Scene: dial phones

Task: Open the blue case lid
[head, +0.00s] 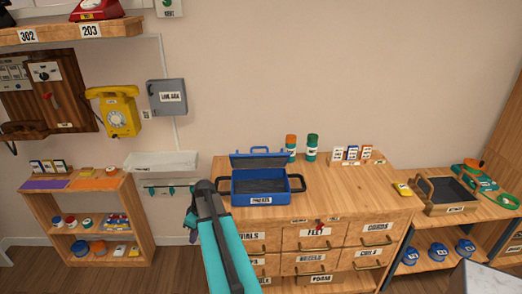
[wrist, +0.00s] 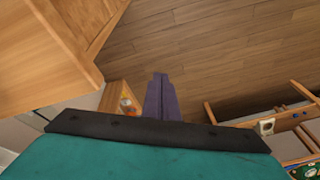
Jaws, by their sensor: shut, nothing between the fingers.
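The blue case (head: 241,199) stands on the wooden drawer cabinet in the head view, with a white label on its front. Its lid (head: 262,160) is raised along the back edge, and the dark inside of the case shows. Dark handles stick out at both sides of the case. My arm reaches up just in front and to the left of the case; I cannot tell if it touches it. In the wrist view my gripper (wrist: 159,77) is shut and empty, over the floor. The case does not show in the wrist view.
Orange-capped and green bottles (head: 291,148) stand behind the case, with a card rack (head: 352,153) to the right. A yellow phone (head: 118,112) and grey box (head: 167,97) hang on the wall. A low shelf (head: 142,205) stands left.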

